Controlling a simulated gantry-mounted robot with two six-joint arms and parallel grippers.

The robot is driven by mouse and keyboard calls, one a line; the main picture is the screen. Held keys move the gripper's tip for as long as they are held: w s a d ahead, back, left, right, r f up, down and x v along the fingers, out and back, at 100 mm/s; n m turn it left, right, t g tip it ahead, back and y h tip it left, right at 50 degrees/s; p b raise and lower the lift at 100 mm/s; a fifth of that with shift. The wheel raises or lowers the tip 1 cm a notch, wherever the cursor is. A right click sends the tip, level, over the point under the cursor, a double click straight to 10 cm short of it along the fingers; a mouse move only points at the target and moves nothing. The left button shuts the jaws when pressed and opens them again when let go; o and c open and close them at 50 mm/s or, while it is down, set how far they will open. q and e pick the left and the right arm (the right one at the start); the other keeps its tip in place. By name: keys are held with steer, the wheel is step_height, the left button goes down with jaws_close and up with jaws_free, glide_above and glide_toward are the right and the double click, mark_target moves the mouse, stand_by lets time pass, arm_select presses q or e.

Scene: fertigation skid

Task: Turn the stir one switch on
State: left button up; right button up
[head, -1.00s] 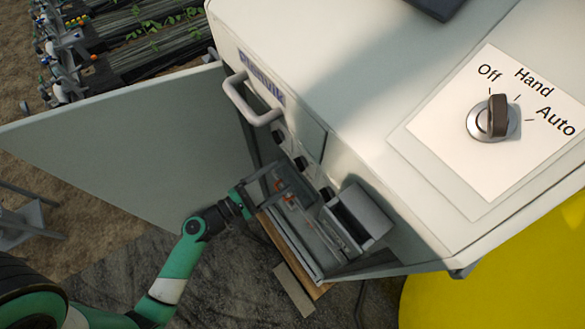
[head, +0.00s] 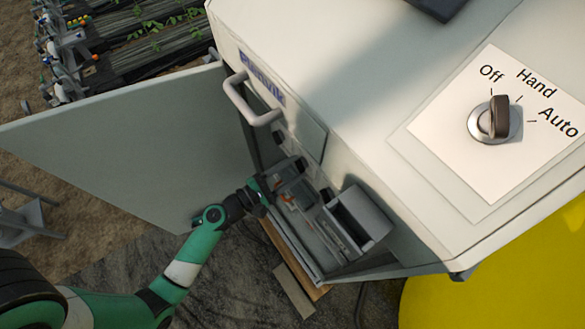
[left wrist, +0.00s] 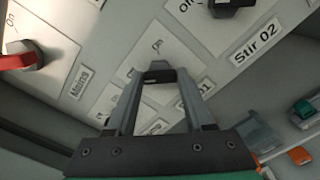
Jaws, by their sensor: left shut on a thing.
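My left gripper (head: 283,178) reaches into the open cabinet below its top in the head view. In the left wrist view, its two fingers (left wrist: 160,80) are closed on a small black rotary switch, the stir one switch (left wrist: 160,75). The label below it is partly hidden by a finger, with "01" showing. Its white plate (left wrist: 133,65) shows an "on" mark. The fingers hide much of the switch, so its exact angle is unclear. My right gripper is out of view.
The stir 02 switch (left wrist: 232,6) is above right, and a red mains switch (left wrist: 20,60) is at the left. The cabinet door (head: 125,150) stands open. A large Off/Hand/Auto selector (head: 500,118) is on the cabinet top.

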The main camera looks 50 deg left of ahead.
arm_select(q)
jaws_close()
steer(key=shift+m, duration=0.3)
steer(key=shift+f+m+b, duration=0.2)
steer(key=shift+m+b, duration=4.6)
steer(key=shift+m, duration=3.9)
steer(key=o, duration=1.2)
jaws_free()
